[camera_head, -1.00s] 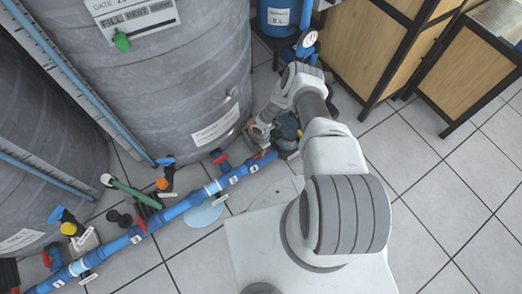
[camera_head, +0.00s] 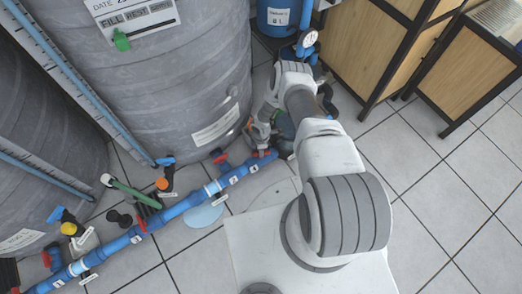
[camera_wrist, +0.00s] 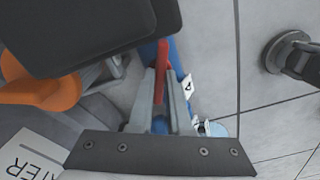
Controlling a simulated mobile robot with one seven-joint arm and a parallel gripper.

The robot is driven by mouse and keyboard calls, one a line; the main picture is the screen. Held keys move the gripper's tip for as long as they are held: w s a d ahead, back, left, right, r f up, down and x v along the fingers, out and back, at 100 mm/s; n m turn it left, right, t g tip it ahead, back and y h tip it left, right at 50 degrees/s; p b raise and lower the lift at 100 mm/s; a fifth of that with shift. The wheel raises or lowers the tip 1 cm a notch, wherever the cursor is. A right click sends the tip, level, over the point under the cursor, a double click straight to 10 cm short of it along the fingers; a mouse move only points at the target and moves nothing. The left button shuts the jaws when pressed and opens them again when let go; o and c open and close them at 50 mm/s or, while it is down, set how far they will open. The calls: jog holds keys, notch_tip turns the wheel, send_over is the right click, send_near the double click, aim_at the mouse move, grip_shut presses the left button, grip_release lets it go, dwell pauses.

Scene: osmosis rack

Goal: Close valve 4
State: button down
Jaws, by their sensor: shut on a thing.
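The valve with the label 4 (camera_wrist: 187,87) sits on the blue pipe (camera_wrist: 178,58) in the wrist view. Its red handle (camera_wrist: 162,58) stands between the two grey fingers of my gripper (camera_wrist: 160,95). The gripper is shut on this handle. In the head view my gripper (camera_head: 260,133) is low by the base of the large grey tank, at the far end of the blue pipe line (camera_head: 178,208). The arm and wrist hide most of the valve there; a little red shows beside the fingers.
The grey tank (camera_head: 190,85) stands close to the left of the gripper. An orange handle (camera_wrist: 45,90) is near it in the wrist view. Several other valves line the pipe. A wooden cabinet (camera_head: 370,40) stands at upper right; the tiled floor (camera_head: 440,200) at right is clear.

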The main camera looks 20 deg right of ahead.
jog(key=m, duration=0.6)
jog(key=shift+m, duration=0.3)
jog(key=m, duration=0.6)
jog(key=shift+m, duration=0.4)
jog(key=c, duration=0.9)
grip_release()
jog(key=shift+o, duration=0.2)
notch_tip(320, 180, up, 18)
jog(key=p, duration=0.7)
jog(key=shift+f, duration=0.25)
